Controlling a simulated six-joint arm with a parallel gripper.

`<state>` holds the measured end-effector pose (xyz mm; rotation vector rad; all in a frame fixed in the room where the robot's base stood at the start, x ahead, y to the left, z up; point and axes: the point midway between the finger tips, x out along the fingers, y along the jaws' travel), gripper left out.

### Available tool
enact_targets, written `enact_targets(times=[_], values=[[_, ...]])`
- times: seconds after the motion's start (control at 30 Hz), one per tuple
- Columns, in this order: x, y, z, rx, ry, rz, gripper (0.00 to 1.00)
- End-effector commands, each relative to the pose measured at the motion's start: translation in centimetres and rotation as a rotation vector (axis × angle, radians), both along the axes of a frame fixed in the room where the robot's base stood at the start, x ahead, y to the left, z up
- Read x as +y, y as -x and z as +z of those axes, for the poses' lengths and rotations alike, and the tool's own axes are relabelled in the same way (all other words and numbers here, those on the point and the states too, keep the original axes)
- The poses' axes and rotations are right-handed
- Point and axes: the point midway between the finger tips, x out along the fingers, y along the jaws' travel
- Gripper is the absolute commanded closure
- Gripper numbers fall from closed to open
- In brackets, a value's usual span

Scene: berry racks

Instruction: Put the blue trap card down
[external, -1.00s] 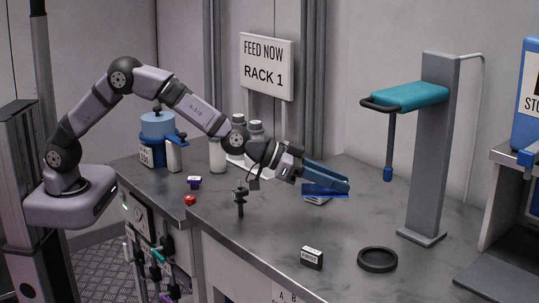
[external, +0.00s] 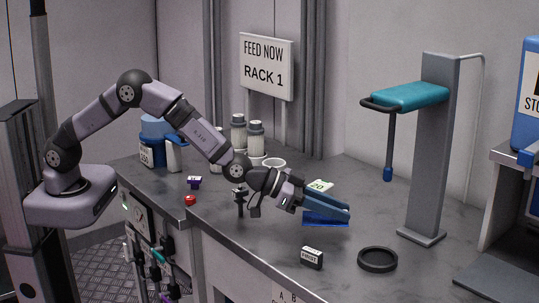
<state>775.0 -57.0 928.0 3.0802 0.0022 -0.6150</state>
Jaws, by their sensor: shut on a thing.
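The blue trap card (external: 322,220) shows as a thin dark-blue flat piece under the blue jaws of my gripper (external: 345,215). My gripper is shut on the card and sits low over the grey worktop (external: 330,275). I cannot tell whether the card touches the worktop. The jaws hide part of the card.
A small black block labelled FROST (external: 312,258) and a black ring (external: 378,260) lie in front. A grey stand with a teal arm (external: 425,150) rises at the right. A pale item marked 20 (external: 319,187) and a white cup (external: 273,164) are behind my gripper.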

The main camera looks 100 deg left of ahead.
Motion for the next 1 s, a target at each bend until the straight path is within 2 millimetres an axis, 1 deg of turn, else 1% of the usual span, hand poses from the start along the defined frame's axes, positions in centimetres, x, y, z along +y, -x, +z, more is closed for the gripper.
enact_targets(times=[0.07, 0.17, 0.4, 0.7, 0.87, 0.9, 0.93, 0.97, 1.0], values=[[0.0, 0.0, -0.1, 0.000, 0.000, 0.000, 0.97], [0.0, 0.0, -0.8, 0.001, -0.001, 0.000, 0.97], [0.0, 0.0, -3.4, 0.001, -0.001, -0.002, 0.97], [0.0, 0.0, -3.7, -0.002, 0.000, -0.001, 0.97], [0.0, 0.0, -4.2, -0.001, 0.000, -0.001, 0.97], [0.0, 0.0, -4.0, -0.001, 0.000, 0.000, 0.69], [0.0, 0.0, -4.0, -0.001, 0.000, 0.000, 0.62], [0.0, 0.0, -4.0, -0.001, 0.000, 0.000, 0.57], [0.0, 0.0, -4.0, -0.001, 0.000, 0.000, 0.57]])
